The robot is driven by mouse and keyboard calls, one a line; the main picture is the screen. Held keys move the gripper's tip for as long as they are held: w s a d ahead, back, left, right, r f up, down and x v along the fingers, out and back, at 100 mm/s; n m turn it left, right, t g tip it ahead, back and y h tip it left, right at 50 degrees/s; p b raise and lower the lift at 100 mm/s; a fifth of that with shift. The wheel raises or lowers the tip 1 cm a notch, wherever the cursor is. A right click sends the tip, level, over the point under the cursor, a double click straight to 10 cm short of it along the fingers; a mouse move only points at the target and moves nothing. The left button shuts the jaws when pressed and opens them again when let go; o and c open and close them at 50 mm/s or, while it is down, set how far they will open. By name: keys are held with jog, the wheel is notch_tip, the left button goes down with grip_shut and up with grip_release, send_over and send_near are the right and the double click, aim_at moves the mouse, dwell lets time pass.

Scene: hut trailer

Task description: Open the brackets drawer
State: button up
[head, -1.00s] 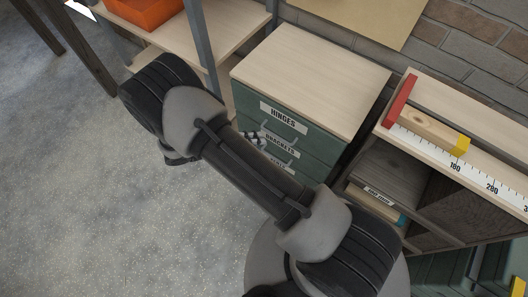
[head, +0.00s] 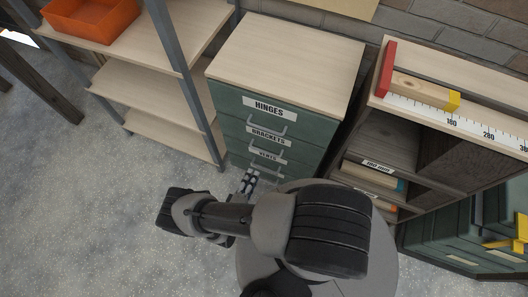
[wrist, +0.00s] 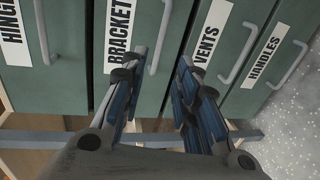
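The green drawer cabinet has labelled fronts, and the brackets drawer (head: 240,129) is second from the top, under the hinges drawer (head: 233,102). All visible fronts look flush and shut. In the wrist view the fronts appear turned sideways, with the BRACKETS label (wrist: 118,35) and its grey bar handle (wrist: 160,38) near the middle. My gripper (wrist: 162,58) is open, its two blue-padded fingers apart, with the brackets handle showing between the fingertips. I cannot tell how far ahead the handle is. In the head view my gripper (head: 248,180) is low in front of the cabinet.
The vents drawer (wrist: 207,75) and handles drawer (wrist: 247,95) lie beyond the brackets drawer. A shelf rack with an orange bin (head: 92,18) stands left of the cabinet. A wooden shelf unit (head: 385,100) stands to its right. The grey floor is clear at left.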

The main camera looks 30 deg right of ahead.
aim_at(265, 152)
jog(key=b+x, duration=0.3)
jog(key=x, duration=1.2)
jog(key=shift+d, duration=0.1)
jog(key=shift+c, duration=0.5)
grip_shut()
